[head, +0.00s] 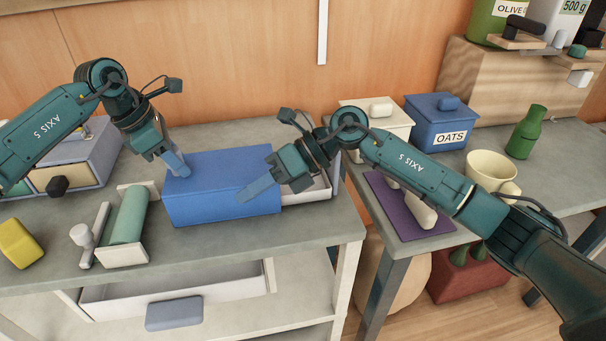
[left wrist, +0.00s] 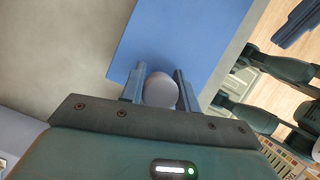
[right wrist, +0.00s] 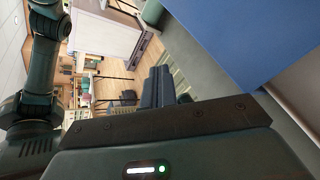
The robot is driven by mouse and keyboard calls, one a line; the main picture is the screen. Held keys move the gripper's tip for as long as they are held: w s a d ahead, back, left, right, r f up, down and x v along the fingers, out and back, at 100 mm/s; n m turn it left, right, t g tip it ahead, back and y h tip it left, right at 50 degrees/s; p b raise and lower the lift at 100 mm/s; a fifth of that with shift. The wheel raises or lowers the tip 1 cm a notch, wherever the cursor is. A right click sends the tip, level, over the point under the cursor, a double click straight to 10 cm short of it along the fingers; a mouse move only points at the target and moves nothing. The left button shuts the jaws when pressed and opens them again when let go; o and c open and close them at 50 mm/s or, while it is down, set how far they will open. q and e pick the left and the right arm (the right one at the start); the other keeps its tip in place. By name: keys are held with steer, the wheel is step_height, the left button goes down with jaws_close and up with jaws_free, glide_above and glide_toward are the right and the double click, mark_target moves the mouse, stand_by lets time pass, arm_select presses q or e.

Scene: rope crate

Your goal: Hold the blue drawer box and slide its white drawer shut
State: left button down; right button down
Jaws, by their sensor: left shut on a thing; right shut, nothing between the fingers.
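The blue drawer box (head: 222,205) lies on the grey worktop in the head view. Its white drawer (head: 321,188) sticks out at the right end, partly hidden behind my right gripper. My left gripper (head: 178,165) reaches down to the box's left end. In the left wrist view it is shut on a round pale knob (left wrist: 160,90) at that end of the box (left wrist: 185,40). My right gripper (head: 243,194) is shut and empty, its fingers pointing left in front of the box. In the right wrist view the box (right wrist: 235,35) is at the upper right.
A green cylinder (head: 130,215) in a white holder stands left of the box, with a yellow block (head: 20,243) further left. Behind the drawer are a cream canister (head: 385,122) and a blue OATS canister (head: 436,128). A gap separates this worktop from the right-hand one.

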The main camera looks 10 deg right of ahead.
steer(key=w+d+r+t+h, duration=0.1)
steer(key=w+d+r+h, duration=0.25)
steer(key=d, duration=0.35)
steer(key=w+d+r+t+h, duration=0.2)
steer(key=w+d+h, duration=0.2)
steer(key=d, duration=0.3)
steer(key=w+d+r+t+h, duration=0.1)
steer(key=w+d+r+h, duration=0.15)
steer(key=d, duration=0.45)
step_height(320, 180, down, 8)
steer(key=shift+w+f, duration=0.2)
steer(key=shift+w, duration=0.25)
steer(key=shift+a, duration=0.1)
steer(key=shift+a, duration=0.2)
stand_by(0.4)
steer(key=a, duration=1.2)
stand_by(1.8)
steer(key=shift+w+r, duration=0.1)
steer(key=shift+r, duration=0.1)
